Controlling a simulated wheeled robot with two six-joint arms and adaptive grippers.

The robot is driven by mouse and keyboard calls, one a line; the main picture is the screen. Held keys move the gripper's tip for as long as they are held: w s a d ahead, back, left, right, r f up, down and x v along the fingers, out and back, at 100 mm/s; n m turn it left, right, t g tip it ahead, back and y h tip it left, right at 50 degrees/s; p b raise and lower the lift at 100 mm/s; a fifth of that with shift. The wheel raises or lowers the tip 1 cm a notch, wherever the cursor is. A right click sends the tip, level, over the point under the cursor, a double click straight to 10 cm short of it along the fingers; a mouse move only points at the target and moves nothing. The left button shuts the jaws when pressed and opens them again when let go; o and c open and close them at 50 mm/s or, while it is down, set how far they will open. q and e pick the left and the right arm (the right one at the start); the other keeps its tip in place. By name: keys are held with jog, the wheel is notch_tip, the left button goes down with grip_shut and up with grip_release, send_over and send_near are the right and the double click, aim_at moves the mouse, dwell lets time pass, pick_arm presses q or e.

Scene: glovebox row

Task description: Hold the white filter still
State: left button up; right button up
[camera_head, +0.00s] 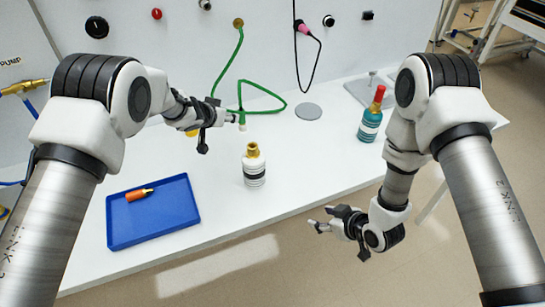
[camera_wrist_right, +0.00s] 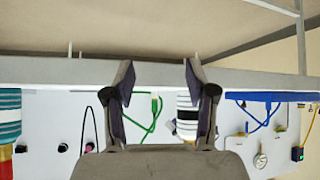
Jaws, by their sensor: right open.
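The white filter (camera_head: 254,170), a white cylinder with dark bands and a brass top, stands upright on the white bench in the head view. It also shows upside down in the right wrist view (camera_wrist_right: 186,118), partly hidden by a finger. My right gripper (camera_head: 322,217) is open and empty, in front of the bench's near edge and to the right of the filter, apart from it. Its two spread fingers show in the right wrist view (camera_wrist_right: 160,75). My left gripper (camera_head: 217,122) is behind and left of the filter, near the green hose's end; its jaw state is unclear.
A blue tray (camera_head: 120,228) with an orange brass-tipped piece (camera_head: 139,194) lies at the left. A teal-banded bottle with a red top (camera_head: 370,120) stands at the right. A green hose (camera_head: 262,112) and a black cable (camera_head: 297,70) hang behind.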

aim_at(257, 151)
jog(key=w+r, duration=0.1)
jog(key=w+a+r+n+t+y, duration=0.1)
jog(key=w, duration=0.1)
jog(key=w+a+r+n+y, duration=0.1)
jog(key=w+r, duration=0.1)
jog(key=shift+a+r+t, duration=0.1)
jog(key=shift+a+t, duration=0.15)
jog(key=shift+t, duration=0.15)
jog(key=w+a+r+y, duration=0.1)
jog(key=a+r+y, duration=0.1)
jog(key=a+r, duration=0.1)
jog(key=w+a+r+t+y, duration=0.1)
jog(key=a+r+y, duration=0.1)
jog(key=a+r, duration=0.1)
jog(key=w+a+r+t+y, duration=0.1)
jog(key=w+a+r+y, duration=0.1)
jog(key=a+r, duration=0.1)
jog(key=shift+a+r+n, duration=0.25)
jog(key=shift+a+n, duration=0.15)
jog(key=shift+a, duration=0.1)
jog(key=shift+y, duration=0.3)
jog(key=x, duration=0.7)
jog(key=shift+r, duration=0.3)
jog(key=shift+w+a, duration=0.3)
jog(key=shift+w, duration=0.05)
jog(key=shift+d, duration=0.1)
jog(key=shift+c, duration=0.7)
grip_shut()
jog(key=shift+s+f, duration=0.1)
jog(key=shift+f, duration=0.05)
